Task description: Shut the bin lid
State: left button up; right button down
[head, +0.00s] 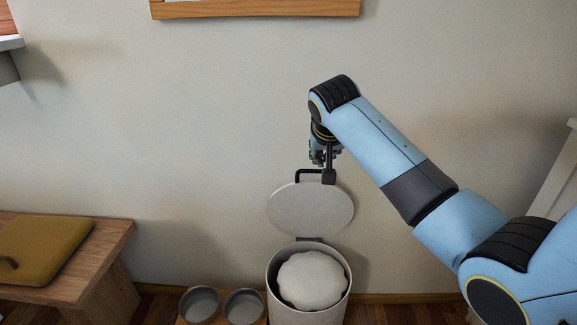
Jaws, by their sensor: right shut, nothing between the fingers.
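The white bin (308,317) stands on the floor by the wall, with a pale rounded bulge (311,280) filling its opening. Its round lid (311,210) is raised open on a hinge at the bin's back edge, leaning toward the wall. A dark handle (298,176) shows at the lid's top edge. My right gripper (328,178) is shut and points down at the top of the lid, right by the handle. Whether it touches the handle or lid is hard to tell. My left gripper is out of view.
Two round metal bowls (199,304) sit on a low wooden surface just left of the bin. A wooden bench (110,238) with a mustard cushion (45,250) stands farther left. The wall is close behind the lid. Floor shows between bench and bowls.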

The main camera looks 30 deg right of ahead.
jog(key=w+r, duration=0.1)
jog(key=w, duration=0.1)
jog(key=b, duration=0.4)
send_over(316, 181)
jog(key=f, duration=0.6)
jog(key=shift+w+d, duration=0.2)
jog(key=shift+d, duration=0.05)
jog(key=shift+w+d+f, duration=0.1)
jog(key=shift+w+f, duration=0.1)
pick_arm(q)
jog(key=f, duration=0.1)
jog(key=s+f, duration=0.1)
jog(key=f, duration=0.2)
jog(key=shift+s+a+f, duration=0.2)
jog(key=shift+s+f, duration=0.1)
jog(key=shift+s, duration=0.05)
pick_arm(e)
jog(key=shift+s+t, duration=0.1)
jog(key=shift+t, duration=0.2)
